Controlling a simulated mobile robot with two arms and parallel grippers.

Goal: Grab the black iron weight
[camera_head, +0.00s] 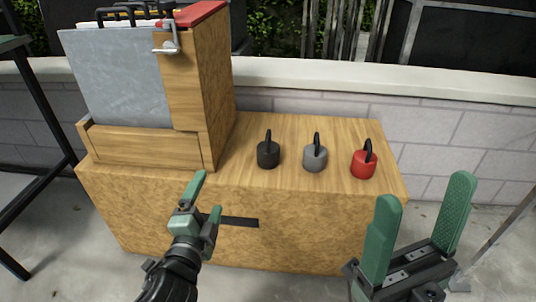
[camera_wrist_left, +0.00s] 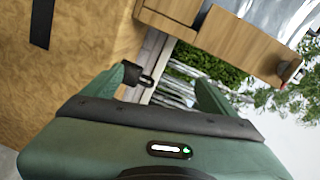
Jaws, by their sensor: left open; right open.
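The black iron weight (camera_head: 268,153) stands upright on the wooden box top, the leftmost of three weights in a row, with its loop handle up. In the left wrist view the black weight (camera_wrist_left: 132,75) shows beyond and between my fingertips, partly hidden by one finger. My left gripper (camera_head: 207,204) is open and empty, in front of the box and apart from the weight; its fingers also show in the left wrist view (camera_wrist_left: 160,82). My right gripper (camera_head: 426,192) is open and empty at the lower right, in front of the box's right end.
A grey weight (camera_head: 315,158) and a red weight (camera_head: 364,164) stand right of the black one. A tall wooden holder with grey panels (camera_head: 117,78) and a red top stands at left on the wooden box (camera_head: 300,218). A low block wall (camera_head: 470,139) runs behind.

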